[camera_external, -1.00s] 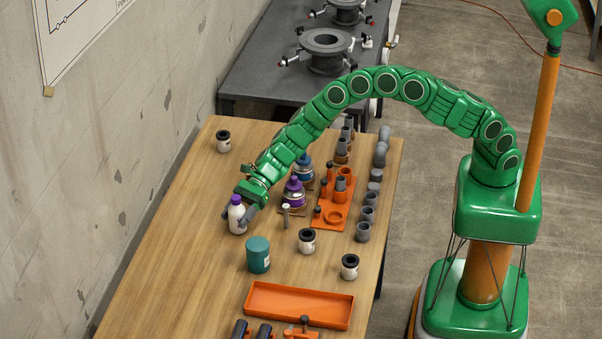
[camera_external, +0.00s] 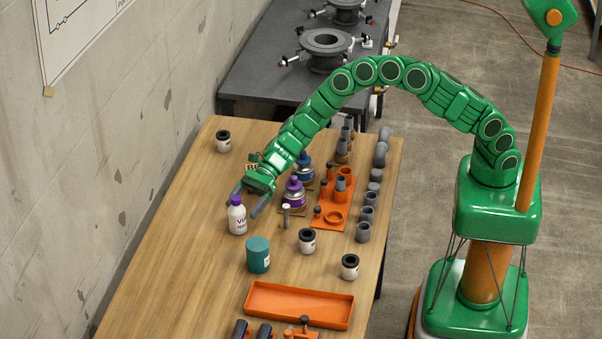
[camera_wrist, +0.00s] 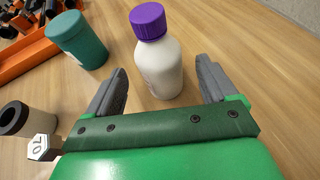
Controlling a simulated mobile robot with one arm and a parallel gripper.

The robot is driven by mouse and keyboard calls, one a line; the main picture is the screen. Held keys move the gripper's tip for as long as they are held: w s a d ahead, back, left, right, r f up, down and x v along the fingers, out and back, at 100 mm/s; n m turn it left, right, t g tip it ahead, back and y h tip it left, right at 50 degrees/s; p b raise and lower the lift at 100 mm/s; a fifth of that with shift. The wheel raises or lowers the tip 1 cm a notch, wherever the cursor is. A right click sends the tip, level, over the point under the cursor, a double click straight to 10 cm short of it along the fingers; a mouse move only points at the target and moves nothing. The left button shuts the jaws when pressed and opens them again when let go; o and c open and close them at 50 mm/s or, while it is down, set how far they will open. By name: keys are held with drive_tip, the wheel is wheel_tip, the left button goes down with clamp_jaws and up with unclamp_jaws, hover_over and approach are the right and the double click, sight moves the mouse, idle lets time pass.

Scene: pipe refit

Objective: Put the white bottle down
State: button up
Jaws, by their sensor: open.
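The white bottle (camera_external: 237,218) with a purple cap stands upright on the wooden table (camera_external: 180,240), left of the orange rack. In the wrist view the bottle (camera_wrist: 160,68) stands between and just beyond the tips of my gripper (camera_wrist: 163,80). My gripper (camera_external: 247,200) is open, with a finger on either side of the bottle and a clear gap to each. It holds nothing. In the external view the fingers are behind and to the right of the bottle's upper part.
A teal canister (camera_external: 258,255) stands close in front of the bottle. White jars with black lids (camera_external: 307,241) stand to its right. An orange tray (camera_external: 298,305) lies at the front. The table's left side is clear.

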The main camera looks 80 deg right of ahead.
drive_tip(key=v, duration=0.8)
drive_tip(key=shift+r, duration=0.1)
